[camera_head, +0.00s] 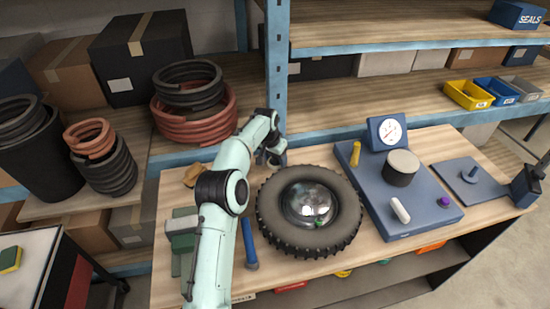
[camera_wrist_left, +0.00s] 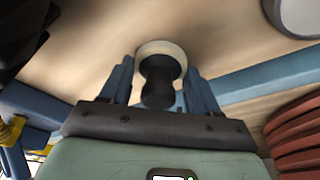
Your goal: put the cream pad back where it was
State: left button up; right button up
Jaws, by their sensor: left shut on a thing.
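My left gripper (camera_head: 274,157) is at the back of the workbench, beside the blue shelf post and behind the tyre. In the left wrist view its two blue fingers (camera_wrist_left: 160,84) are shut on the black handle of the cream pad (camera_wrist_left: 160,47). The pad is a pale round disc at the far end of that handle. Whether it touches the wooden surface beyond it I cannot tell. In the head view the pad is hidden by my arm and gripper. My right gripper is not in view.
A tyre (camera_head: 267,215) with a shiny dome (camera_head: 307,203) lies close in front of my left gripper. A blue base (camera_head: 421,222) carries a gauge (camera_head: 389,131) and a dark drum (camera_head: 402,170). A blue-handled tool (camera_head: 248,243) lies beside my arm. Red coils (camera_head: 198,121) stand left.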

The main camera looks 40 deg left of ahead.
pick_arm(q)
jog(key=shift+f, duration=0.1)
jog(key=o, duration=0.9)
jog(key=shift+o, duration=0.2)
jog(key=shift+f, duration=0.2)
jog(key=v, duration=1.3)
jog(key=shift+r, duration=0.35)
jog(key=shift+d, duration=0.1)
